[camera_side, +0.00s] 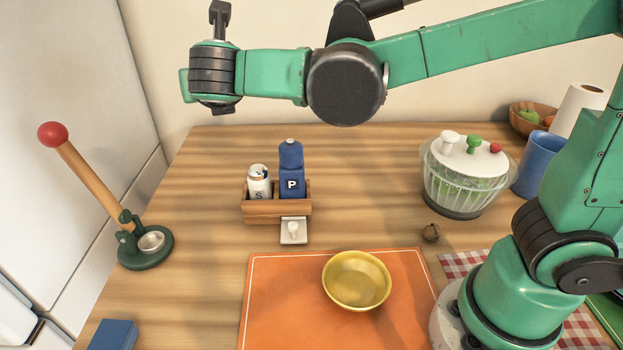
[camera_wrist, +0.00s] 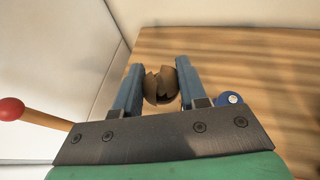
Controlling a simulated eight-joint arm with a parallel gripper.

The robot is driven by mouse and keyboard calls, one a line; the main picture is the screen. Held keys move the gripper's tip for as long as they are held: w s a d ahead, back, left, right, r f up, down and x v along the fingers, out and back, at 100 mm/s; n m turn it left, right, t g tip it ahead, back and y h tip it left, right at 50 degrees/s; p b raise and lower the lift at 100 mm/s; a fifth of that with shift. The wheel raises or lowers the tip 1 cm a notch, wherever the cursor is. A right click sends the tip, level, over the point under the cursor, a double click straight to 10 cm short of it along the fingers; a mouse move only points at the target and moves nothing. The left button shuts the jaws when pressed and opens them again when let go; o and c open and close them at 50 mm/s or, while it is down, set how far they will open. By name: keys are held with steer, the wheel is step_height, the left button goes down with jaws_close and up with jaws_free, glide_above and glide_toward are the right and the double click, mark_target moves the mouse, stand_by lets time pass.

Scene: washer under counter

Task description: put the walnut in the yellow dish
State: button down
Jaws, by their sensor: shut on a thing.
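In the wrist view my gripper (camera_wrist: 160,82) has its two blue fingers closed around a brown, rounded, cracked nut (camera_wrist: 160,88) that looks like a walnut. Jagged splits show in its shell. In the side view the end of my arm is high at the upper left, and the fingers and the held nut cannot be made out. The yellow dish (camera_side: 357,281) sits empty on the orange mat (camera_side: 275,318), below and to the right of the arm's end. Another small brown, walnut-like thing (camera_side: 431,232) lies on the counter beyond the dish to the right.
A lever press with a red knob (camera_side: 53,134) stands at the left; its cup looks empty. A wooden caddy (camera_side: 276,208) holds a shaker and a blue bottle (camera_side: 291,171), whose cap shows in the wrist view (camera_wrist: 229,98). A lidded clear bowl (camera_side: 466,173) stands right.

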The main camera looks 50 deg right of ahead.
mark_target(206, 285)
steer(key=s+a+f+m+g+h, duration=0.1)
steer(key=s+a+f, duration=0.1)
steer(key=a, duration=0.4)
steer(key=s+a+f+m+g+h, duration=0.1)
steer(key=s+a+f+m+h, duration=0.1)
steer(key=a, duration=0.3)
steer(key=shift+s+a+f+m+g, duration=0.3)
steer(key=shift+s+a+g, duration=0.05)
steer(key=shift+a+g, duration=0.05)
step_height(206, 285, down, 20)
steer(key=shift+r, duration=0.2)
steer(key=shift+f, duration=0.2)
steer(key=shift+c, duration=2.4)
jaws_free()
